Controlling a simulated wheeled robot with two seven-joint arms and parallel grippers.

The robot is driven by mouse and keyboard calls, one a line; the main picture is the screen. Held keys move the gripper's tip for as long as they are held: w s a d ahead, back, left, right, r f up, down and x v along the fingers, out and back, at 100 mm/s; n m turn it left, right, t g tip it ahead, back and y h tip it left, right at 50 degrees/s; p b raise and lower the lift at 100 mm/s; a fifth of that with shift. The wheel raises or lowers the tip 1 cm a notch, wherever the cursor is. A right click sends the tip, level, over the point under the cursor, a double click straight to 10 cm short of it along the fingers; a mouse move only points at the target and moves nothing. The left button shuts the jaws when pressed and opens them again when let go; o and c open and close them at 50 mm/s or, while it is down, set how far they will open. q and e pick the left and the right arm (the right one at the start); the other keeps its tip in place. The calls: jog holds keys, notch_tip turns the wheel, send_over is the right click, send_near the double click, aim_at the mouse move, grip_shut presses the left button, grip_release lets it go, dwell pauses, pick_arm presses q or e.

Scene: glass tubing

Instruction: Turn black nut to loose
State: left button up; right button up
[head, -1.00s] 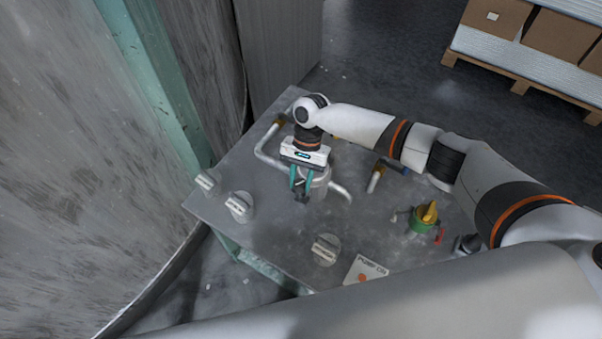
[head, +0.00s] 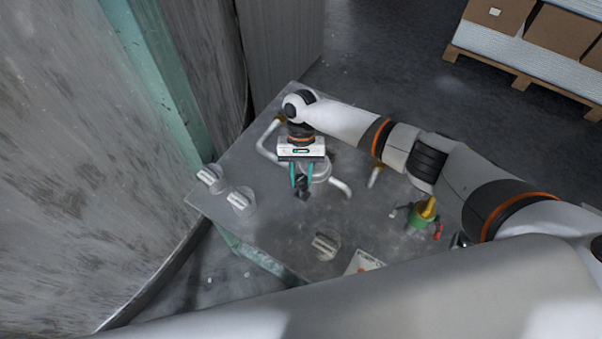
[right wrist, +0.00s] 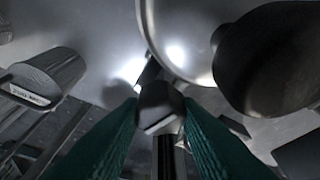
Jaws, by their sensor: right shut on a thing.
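The black nut (right wrist: 158,105) shows in the right wrist view between the two green fingertips of my right gripper (right wrist: 160,128). The fingers are shut on it, one on each side. In the head view my right gripper (head: 302,186) points down at the near side of a round grey metal fitting (head: 318,170) on the table, with the dark nut (head: 303,193) at its fingertips. The fitting's pale round body (right wrist: 185,40) lies just beyond the nut in the wrist view. The nut's thread and its far side are hidden. My left gripper is not in view.
The grey metal table (head: 265,235) carries several labelled grey knobs (head: 240,199), bent pipes (head: 341,188), a green and yellow valve (head: 424,212) and a pump sign (head: 365,262). A large grey wall (head: 80,150) stands at the left. Boxes on a pallet (head: 560,45) are at back right.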

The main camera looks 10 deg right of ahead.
jog(key=o, duration=1)
jog(key=shift+d, duration=0.1)
